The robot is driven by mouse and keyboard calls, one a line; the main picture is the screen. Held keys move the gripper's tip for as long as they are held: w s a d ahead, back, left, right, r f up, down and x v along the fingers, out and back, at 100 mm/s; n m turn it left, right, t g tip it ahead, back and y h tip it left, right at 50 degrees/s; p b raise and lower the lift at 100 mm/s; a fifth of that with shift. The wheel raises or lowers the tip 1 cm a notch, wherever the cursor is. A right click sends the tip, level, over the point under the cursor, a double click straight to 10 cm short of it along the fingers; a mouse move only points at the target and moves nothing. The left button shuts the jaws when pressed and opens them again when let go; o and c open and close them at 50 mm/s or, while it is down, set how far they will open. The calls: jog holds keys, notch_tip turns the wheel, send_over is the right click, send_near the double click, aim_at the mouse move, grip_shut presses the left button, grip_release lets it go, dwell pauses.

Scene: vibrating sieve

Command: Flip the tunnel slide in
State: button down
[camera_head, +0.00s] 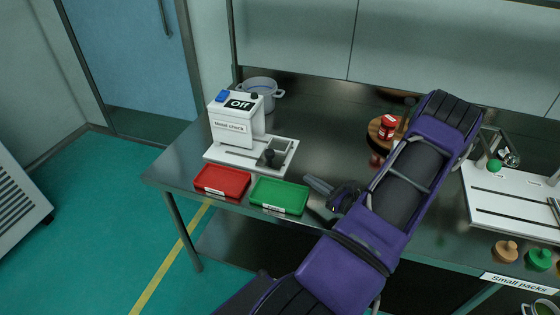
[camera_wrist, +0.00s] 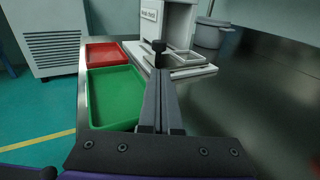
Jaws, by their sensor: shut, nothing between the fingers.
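The white metal-check machine (camera_head: 232,122) stands on its flat white base at the back left of the steel table. Its display reads "Off". The slide, with a black knob (camera_head: 269,155), sits out on the right part of the base, beside the tunnel housing. In the wrist view the knob (camera_wrist: 158,46) shows straight past my fingertips, and the housing (camera_wrist: 178,22) is behind it. My gripper (camera_head: 308,181) is shut and empty, low over the table, to the right of and nearer than the knob. It looks apart from the knob in the head view.
A red tray (camera_head: 222,192) and a green tray (camera_head: 278,210) lie along the front edge, close to my gripper. A grey pot (camera_head: 262,88) stands behind the machine. A round wooden stand (camera_head: 376,138) with a red can (camera_head: 387,127) is behind my arm. A white slotted board (camera_head: 500,210) lies at right.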

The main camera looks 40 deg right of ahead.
aim_at(273, 156)
jog(key=shift+w, duration=0.15)
jog(key=w, duration=1.3)
jog(key=shift+w+f, duration=0.3)
jog(key=shift+w, duration=0.05)
jog(key=w+a, duration=0.2)
jog(key=w, duration=0.1)
jog(key=w+a+b, duration=0.1)
jog(key=w+a, duration=0.1)
jog(key=w, duration=0.2)
jog(key=w+a, duration=0.2)
jog(key=w, duration=0.2)
jog(key=shift+w, duration=0.1)
jog(key=shift+w+a, duration=0.2)
jog(key=shift+w, duration=0.15)
jog(key=shift+w+r, duration=0.1)
